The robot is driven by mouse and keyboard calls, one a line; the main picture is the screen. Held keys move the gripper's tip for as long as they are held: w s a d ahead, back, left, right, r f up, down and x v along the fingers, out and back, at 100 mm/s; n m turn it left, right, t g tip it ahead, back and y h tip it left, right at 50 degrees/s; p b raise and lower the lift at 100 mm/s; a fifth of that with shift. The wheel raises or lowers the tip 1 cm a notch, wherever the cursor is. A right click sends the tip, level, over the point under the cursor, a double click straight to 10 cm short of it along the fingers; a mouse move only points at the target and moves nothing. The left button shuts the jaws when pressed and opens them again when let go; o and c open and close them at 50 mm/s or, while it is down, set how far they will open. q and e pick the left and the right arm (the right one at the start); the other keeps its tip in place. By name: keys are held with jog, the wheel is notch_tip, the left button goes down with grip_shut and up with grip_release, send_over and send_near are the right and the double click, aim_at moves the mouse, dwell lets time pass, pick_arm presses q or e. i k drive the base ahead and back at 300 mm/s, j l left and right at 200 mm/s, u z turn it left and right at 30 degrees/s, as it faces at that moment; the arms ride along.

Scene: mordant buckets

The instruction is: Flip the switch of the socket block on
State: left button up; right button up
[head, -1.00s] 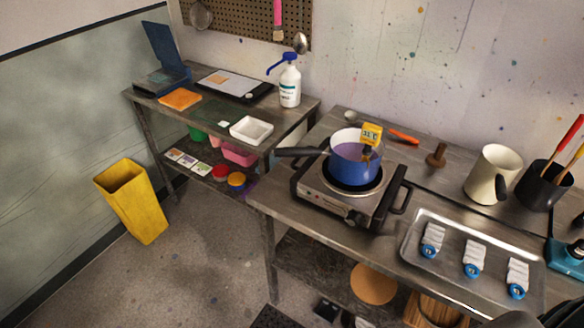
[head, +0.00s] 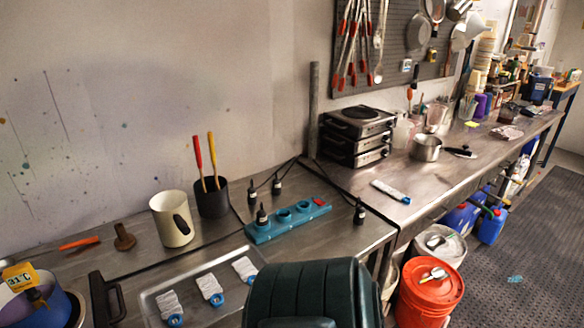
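The socket block (head: 274,230) is a long teal block on the metal table, in the middle of the head view. A small red switch (head: 319,202) sits at its right end; I cannot tell its position. Two round sockets show open on its top. A black plug (head: 262,218) stands at the block's left end, seemingly in a socket. Other black plugs stand apart from it: two behind (head: 277,186) (head: 252,191) and one to the right (head: 360,212). Neither of my grippers is in view.
A cream pitcher (head: 171,220) and a dark pot with two handles (head: 212,200) stand left of the block. A tray (head: 165,290) with white bundles lies in front. Stacked hot plates (head: 357,137) stand behind right. A blue pot (head: 50,307) is at lower left.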

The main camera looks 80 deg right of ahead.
aim_at(320, 203)
jog(key=z, duration=2.55)
